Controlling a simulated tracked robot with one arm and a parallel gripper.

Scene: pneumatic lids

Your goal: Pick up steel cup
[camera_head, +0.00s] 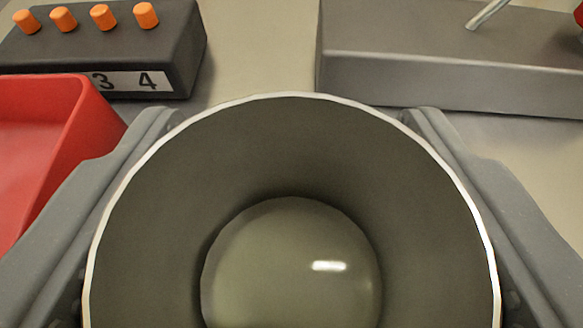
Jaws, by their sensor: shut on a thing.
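The steel cup (290,145) fills the lower middle of the view, its open mouth facing the camera. I see its pale rim, dark inner wall and a round bottom with a bright glint; it looks empty. My gripper (290,120) has one grey finger on each side of the cup, and it is shut on the cup. The near part of the cup is cut off by the lower edge of the view. Whether the cup touches the surface below cannot be told.
A red tray (75,150) stands close at the left, beside my left finger. Behind it is a dark block (110,45) with several orange pegs and a label reading "3 4". A grey box (430,65) with a metal lever (487,14) is at the back right. Bare surface (262,50) shows between them.

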